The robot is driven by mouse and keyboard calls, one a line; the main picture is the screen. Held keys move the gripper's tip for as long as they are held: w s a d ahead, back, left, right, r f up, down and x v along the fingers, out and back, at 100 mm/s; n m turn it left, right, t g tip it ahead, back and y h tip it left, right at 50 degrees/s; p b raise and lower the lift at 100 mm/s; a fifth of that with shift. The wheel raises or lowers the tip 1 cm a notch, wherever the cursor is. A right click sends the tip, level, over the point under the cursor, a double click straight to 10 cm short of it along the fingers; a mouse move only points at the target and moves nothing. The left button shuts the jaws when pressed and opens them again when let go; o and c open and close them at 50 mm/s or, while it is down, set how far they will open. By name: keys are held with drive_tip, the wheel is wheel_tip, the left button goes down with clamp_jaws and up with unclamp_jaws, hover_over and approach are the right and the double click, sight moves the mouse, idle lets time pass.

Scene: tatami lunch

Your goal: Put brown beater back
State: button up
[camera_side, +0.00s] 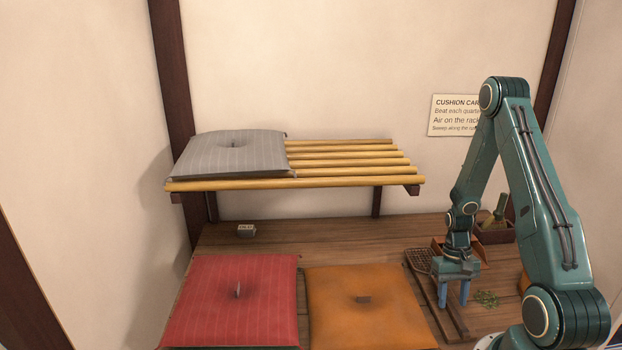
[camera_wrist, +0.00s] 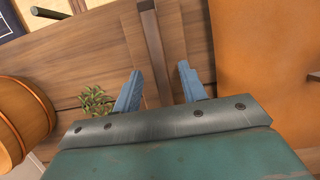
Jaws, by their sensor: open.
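The brown beater (camera_side: 421,261) lies on the table beside the orange cushion, with its lattice head toward the back. What looks like its dark handle (camera_wrist: 154,45) runs between my fingers in the wrist view, over a paler wooden strip (camera_wrist: 134,35). My gripper (camera_side: 453,298) is open, pointing down low over the wooden strip, and it also shows in the wrist view (camera_wrist: 158,84). Its fingers stand on either side of the handle with gaps, apart from it. Part of the beater is hidden behind my gripper in the side view.
The orange cushion (camera_side: 335,320) and red cushion (camera_side: 225,310) lie to the left. A grey cushion (camera_side: 225,155) rests on the bamboo rack (camera_side: 350,162). Green sprigs (camera_side: 487,299) lie right of my gripper. A dark box (camera_side: 497,234) stands behind. A small labelled block (camera_side: 246,231) stands at back left.

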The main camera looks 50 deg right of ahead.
drive_tip(key=v, duration=1.2)
drive_tip(key=shift+r, duration=0.25)
drive_tip(key=w+a+r+n+t+h, duration=0.1)
drive_tip(key=w+a+r+n+t, duration=0.1)
drive_tip(key=a+r, duration=0.5)
drive_tip(key=w+a+r+n+t+h, duration=0.1)
drive_tip(key=w+a+r+n+h, duration=0.15)
drive_tip(key=a+r, duration=0.45)
drive_tip(key=s+a+r+n+t, duration=0.2)
drive_tip(key=s+a+r, duration=0.1)
drive_tip(key=a+r, duration=0.1)
drive_tip(key=s+a+r+n+t+y, duration=0.1)
drive_tip(key=s+a+r+n+t, duration=0.1)
drive_tip(key=a, duration=0.5)
wheel_tip(320, 180, up, 3)
drive_tip(key=shift+s+a+r+t, duration=0.1)
drive_tip(key=shift+s+a+t, duration=0.35)
drive_tip(key=shift+s, duration=0.8)
